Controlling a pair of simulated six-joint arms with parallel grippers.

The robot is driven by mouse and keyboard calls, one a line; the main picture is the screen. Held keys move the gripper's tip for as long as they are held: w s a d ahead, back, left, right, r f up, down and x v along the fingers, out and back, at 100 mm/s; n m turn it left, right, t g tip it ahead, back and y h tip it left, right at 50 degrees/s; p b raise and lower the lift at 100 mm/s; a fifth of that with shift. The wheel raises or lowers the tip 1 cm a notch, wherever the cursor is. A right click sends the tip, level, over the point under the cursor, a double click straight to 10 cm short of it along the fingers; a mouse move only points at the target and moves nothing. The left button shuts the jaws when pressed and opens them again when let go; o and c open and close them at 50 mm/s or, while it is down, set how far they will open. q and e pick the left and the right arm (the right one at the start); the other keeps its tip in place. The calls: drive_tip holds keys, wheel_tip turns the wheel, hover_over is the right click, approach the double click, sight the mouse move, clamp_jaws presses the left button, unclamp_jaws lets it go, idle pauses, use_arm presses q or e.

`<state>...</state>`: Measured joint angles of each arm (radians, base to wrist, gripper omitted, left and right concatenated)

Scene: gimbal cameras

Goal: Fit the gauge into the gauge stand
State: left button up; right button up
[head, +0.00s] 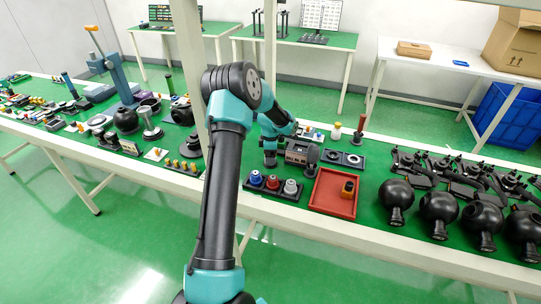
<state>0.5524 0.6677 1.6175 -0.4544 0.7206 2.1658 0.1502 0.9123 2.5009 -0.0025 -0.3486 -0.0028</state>
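One of my arms, which I take to be the left, rises from the bottom, bends at its elbow and reaches down over the table. Its gripper end (300,152) is a small grey and black block just behind the red tray. Its fingers are too small to tell open from shut. A dark round piece on a short stem (312,154), possibly the gauge, shows right beside this end; I cannot tell whether it is held. A black plate with round fittings (352,160), possibly the gauge stand, lies just right of it. My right gripper is not in view.
Several black round-headed parts (438,207) crowd the right. Many small parts fill the left of the table.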

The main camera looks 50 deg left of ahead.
use_arm(q)
wheel_tip(320, 180, up, 17)
idle(0.5)
idle(0.8)
